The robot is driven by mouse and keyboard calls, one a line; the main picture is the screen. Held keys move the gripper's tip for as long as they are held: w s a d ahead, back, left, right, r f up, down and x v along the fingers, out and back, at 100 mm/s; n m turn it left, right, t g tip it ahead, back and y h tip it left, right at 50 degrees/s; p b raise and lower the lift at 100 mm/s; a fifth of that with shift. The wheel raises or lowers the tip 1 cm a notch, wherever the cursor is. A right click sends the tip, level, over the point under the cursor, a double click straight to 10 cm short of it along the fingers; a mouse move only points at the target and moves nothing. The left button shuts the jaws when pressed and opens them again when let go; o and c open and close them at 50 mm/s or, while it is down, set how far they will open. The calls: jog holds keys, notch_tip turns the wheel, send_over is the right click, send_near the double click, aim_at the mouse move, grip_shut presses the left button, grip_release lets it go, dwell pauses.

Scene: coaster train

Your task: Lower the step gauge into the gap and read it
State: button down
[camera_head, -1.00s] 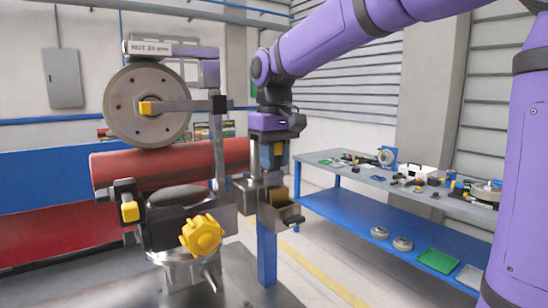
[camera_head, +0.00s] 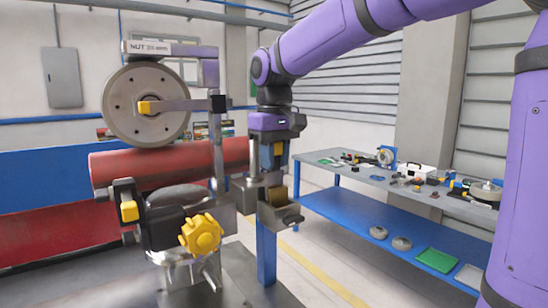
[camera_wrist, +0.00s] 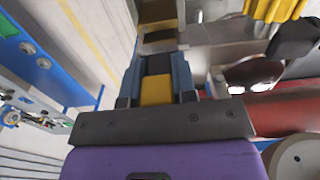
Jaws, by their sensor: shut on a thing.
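My gripper (camera_head: 273,163) points down at the right end of the wheel assembly. In the wrist view my gripper (camera_wrist: 157,85) has its blue fingers shut on a yellow block (camera_wrist: 157,92), which seems to be the step gauge's grip. Grey metal pieces with steps (camera_wrist: 160,42) show beyond the fingertips; where the gauge ends and the fixture begins I cannot tell. In the head view a grey metal bracket (camera_head: 285,217) lies just below the gripper. A grey wheel (camera_head: 146,104) rests on a red tube rail (camera_head: 165,163). The gap and any gauge marks are not clear.
A yellow knob (camera_head: 201,235) sits low on the assembly, left of my gripper. A small label plate (camera_head: 148,47) tops it, its text too small to read surely. A bench (camera_head: 350,180) with tools stands at the right. Floor between is clear.

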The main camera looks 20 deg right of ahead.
aim_at(275, 171)
jog(key=shift+s+f, duration=0.15)
jog(key=shift+f, duration=1.7)
dwell(4.1)
jog(key=shift+r, duration=0.15)
dwell(1.0)
